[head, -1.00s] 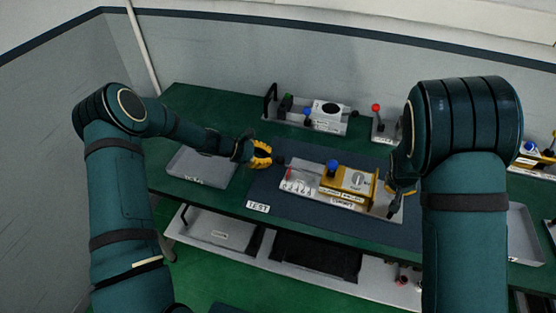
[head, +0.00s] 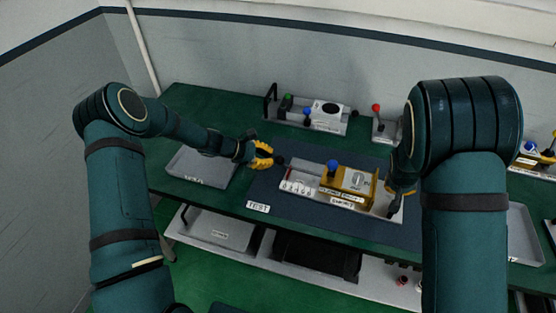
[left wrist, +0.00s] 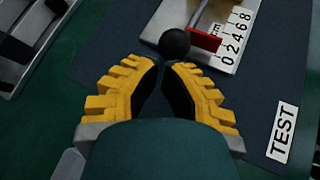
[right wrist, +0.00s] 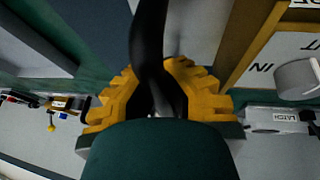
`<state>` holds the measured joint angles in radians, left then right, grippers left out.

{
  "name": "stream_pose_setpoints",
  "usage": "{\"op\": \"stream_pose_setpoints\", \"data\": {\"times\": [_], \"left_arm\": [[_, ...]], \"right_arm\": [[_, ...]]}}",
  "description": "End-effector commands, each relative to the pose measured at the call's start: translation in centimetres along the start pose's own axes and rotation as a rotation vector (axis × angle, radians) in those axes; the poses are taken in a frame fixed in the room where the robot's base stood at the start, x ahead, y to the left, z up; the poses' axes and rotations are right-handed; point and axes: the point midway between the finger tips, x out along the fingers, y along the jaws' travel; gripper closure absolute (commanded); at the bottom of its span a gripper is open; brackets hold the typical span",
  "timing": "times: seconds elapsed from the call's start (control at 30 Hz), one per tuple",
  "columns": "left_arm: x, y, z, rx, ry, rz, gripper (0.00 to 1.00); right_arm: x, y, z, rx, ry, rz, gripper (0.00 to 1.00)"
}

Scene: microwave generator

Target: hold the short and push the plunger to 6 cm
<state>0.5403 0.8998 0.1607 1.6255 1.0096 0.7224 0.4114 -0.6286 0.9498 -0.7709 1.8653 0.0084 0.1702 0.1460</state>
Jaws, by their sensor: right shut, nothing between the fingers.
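The yellow generator unit (head: 348,180) with a blue knob (head: 333,166) sits on a light tray (head: 300,188) on the dark mat. The plunger's black ball (head: 280,160) is at its left end; in the left wrist view the ball (left wrist: 174,44) is just beyond my fingertips. A red pointer (left wrist: 205,40) is near the low end of the 0 2 4 6 8 scale (left wrist: 235,40). My left gripper (head: 268,154) looks shut and empty beside the ball; contact is unclear. My right gripper (right wrist: 160,75) is shut at the unit's right end, a black bar (right wrist: 150,30) crossing its view.
A grey tray (head: 190,168) lies left of the mat. Behind, a tray (head: 330,127) holds coloured knobs and a white device, with a red-topped lever (head: 376,108) farther right. The front mat beside the TEST label (head: 258,207) is clear.

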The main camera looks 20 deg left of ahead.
Motion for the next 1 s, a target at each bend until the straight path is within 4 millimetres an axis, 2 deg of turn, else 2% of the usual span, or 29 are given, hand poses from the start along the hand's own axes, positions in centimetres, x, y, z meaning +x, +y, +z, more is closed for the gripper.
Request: {"op": "stream_pose_setpoints", "data": {"times": [1.0], "left_arm": [[1.6,-0.9,1.4,0.001,-0.005,-0.003,1.00]], "right_arm": [[-0.1,-0.1,-0.1,-0.002,0.003,-0.002,1.00]]}}
